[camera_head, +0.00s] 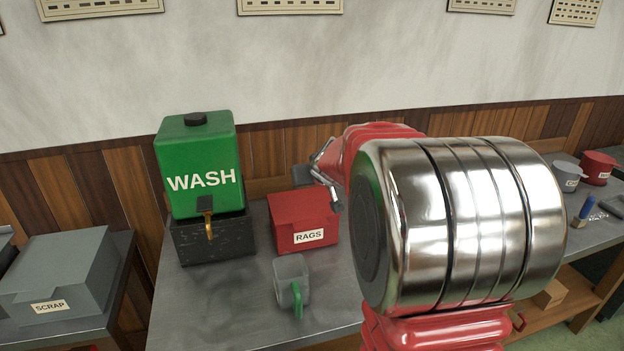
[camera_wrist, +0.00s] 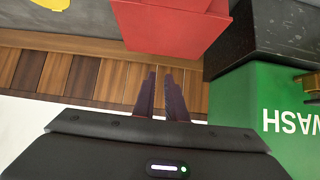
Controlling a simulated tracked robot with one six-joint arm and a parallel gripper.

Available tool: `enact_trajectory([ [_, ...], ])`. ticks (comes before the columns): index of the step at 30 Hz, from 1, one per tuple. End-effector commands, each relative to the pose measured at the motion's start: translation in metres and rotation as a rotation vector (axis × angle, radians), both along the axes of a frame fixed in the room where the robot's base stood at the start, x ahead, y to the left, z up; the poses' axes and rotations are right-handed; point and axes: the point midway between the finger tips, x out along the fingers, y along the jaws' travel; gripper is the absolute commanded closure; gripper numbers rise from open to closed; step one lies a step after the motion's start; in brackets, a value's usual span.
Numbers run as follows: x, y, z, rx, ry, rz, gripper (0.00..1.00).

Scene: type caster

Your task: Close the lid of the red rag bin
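The red rag bin (camera_head: 290,238), labelled RAGS, stands on the metal bench in the head view. Its red lid (camera_head: 300,205) appears to lie down over the top; whether it sits fully flush cannot be told. The bin also shows at the top of the upside-down wrist view (camera_wrist: 175,30). My gripper (camera_head: 325,178) is just above and to the right of the bin's back, partly hidden by my arm. In the wrist view its two dark fingers (camera_wrist: 161,75) have a narrow gap with nothing between them. They point toward the bin, and contact is not visible.
A green WASH tank (camera_head: 197,150) on a dark block (camera_head: 210,242) stands close left of the bin. A grey cup with a green handle (camera_head: 291,275) is in front. A grey SCRAP bin (camera_head: 65,270) is far left. The wood-panelled wall (camera_head: 270,155) is close behind.

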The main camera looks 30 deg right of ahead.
Motion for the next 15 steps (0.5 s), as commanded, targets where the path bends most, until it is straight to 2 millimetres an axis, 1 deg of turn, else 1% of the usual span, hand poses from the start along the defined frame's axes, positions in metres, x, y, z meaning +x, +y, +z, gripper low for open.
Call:
enact_trajectory([
  [1, 0.0014, 0.0028, 0.0011, -0.001, -0.002, 0.004, 0.85],
  [2, 0.002, 0.0041, 0.0015, -0.002, -0.002, 0.006, 0.83],
  [7, 0.0036, 0.0071, 0.0024, -0.003, -0.004, 0.01, 0.71],
  [15, 0.0035, 0.0058, 0.0031, -0.004, -0.005, 0.009, 0.52],
])
